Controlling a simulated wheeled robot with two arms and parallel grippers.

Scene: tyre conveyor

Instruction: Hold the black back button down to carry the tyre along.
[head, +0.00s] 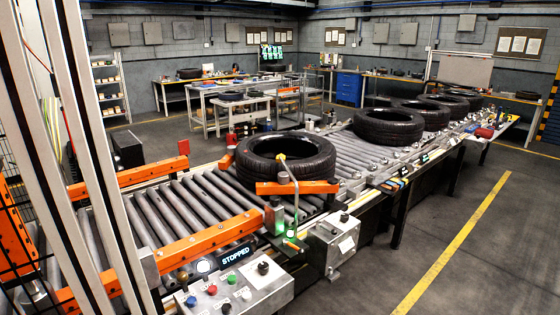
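A large black tyre (318,170) lies flat on the roller conveyor (200,201), between orange guides. The control box (240,299) stands at the near edge of the conveyor, low in the picture. It carries a black knob-like button (263,267) and blue, red, green and white buttons. I cannot read which of them is marked back. The display (236,255) above the box reads STOPPED. Neither of my grippers is in view.
More tyres (389,125) lie farther along the conveyor to the right. A second grey box (331,243) with a dark knob stands right of the control box. Orange rails (205,243) and grey uprights (96,130) stand at left. The floor (478,255) at right is clear.

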